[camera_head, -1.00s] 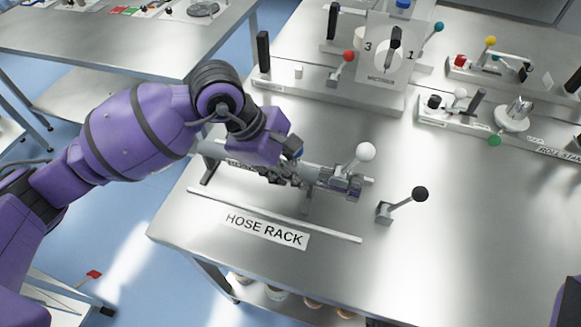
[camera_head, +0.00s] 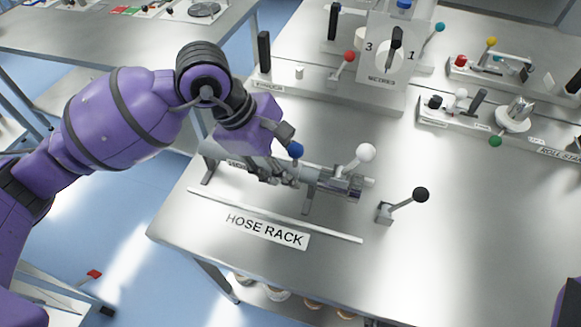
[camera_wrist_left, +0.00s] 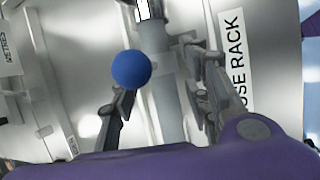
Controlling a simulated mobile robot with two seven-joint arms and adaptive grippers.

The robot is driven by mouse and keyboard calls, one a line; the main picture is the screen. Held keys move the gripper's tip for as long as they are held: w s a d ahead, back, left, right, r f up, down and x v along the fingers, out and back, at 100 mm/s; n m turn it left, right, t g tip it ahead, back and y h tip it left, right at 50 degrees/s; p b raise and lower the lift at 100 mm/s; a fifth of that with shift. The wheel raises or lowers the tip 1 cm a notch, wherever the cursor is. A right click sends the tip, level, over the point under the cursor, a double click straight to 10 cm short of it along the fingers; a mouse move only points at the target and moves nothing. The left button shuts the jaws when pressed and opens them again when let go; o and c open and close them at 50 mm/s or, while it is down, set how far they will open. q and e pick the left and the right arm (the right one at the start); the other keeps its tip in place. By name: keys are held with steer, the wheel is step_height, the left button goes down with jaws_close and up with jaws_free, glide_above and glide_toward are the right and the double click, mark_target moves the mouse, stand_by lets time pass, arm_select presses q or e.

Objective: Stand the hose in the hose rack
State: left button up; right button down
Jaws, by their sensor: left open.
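The HOSE RACK label (camera_head: 266,231) lies at the front of the steel table, beside a thin long rail (camera_head: 325,234). My left gripper (camera_head: 279,178) is open, low over this fixture. In the left wrist view its fingers stand either side of a grey bar (camera_wrist_left: 164,100), with the blue ball (camera_wrist_left: 131,69) in front. I cannot tell whether they touch the bar. No loose hose can be told apart for certain. My right gripper is out of view.
A black-ball lever (camera_head: 420,195) stands right of the fixture. More levers on a plate (camera_head: 452,113) stand at back right. The table's right front area is clear.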

arm_select(q)
steer(key=v, duration=0.8)
steer(key=shift+r, duration=0.4)
steer(key=shift+a, duration=0.15)
